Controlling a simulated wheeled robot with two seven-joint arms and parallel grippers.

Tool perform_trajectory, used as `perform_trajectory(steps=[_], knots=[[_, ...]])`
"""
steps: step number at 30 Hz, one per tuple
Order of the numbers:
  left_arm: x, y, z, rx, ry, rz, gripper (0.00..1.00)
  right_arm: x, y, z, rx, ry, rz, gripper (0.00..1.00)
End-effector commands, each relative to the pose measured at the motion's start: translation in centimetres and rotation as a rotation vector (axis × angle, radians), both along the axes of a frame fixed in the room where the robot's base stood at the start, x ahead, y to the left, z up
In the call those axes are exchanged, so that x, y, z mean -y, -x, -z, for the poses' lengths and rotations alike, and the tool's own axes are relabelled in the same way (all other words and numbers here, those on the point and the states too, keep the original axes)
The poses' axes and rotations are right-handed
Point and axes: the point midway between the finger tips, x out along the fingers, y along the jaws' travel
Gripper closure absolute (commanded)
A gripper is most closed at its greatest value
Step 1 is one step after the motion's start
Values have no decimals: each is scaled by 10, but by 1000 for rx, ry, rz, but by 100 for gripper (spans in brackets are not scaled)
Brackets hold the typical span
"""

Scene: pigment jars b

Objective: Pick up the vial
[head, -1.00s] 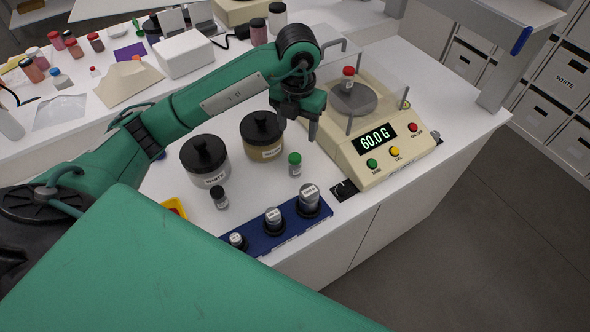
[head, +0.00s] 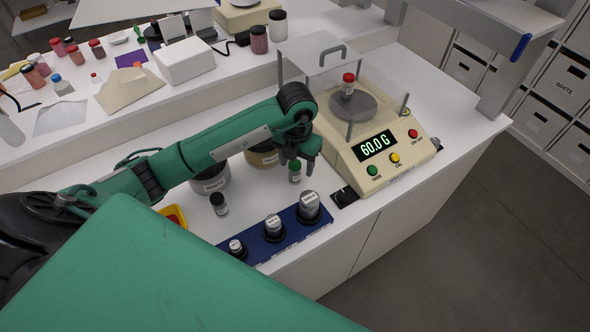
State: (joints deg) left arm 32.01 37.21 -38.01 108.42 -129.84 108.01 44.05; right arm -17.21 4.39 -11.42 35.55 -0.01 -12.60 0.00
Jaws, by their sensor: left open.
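A small vial with a green cap (head: 295,174) stands upright on the white bench, left of the scale. My left gripper (head: 298,163) is open, with its fingers pointing down at this vial's cap. I cannot tell whether the fingers touch it. A vial with a black cap (head: 219,205) stands to the left. A vial with a red cap (head: 347,85) stands on the pan of the cream scale (head: 345,160), which reads 60.0 G. My right gripper is not in view.
A blue rack (head: 262,248) with several metal weights lies in front of the vials. Two large black-lidded jars, one pale (head: 213,182) and one tan (head: 263,158), stand behind, partly hidden by my arm. A clear cover (head: 312,62) surrounds the scale pan.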

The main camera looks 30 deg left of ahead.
Motion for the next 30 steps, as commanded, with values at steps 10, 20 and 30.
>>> perform_trajectory(steps=[10, 20, 30], knots=[[-4, 3, 41, -4, 0, -1, 42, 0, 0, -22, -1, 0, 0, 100], [-4, 3, 45, -1, 0, 0, 52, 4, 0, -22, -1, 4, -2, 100], [-4, 3, 45, -1, 0, 0, 91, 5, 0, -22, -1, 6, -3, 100]])
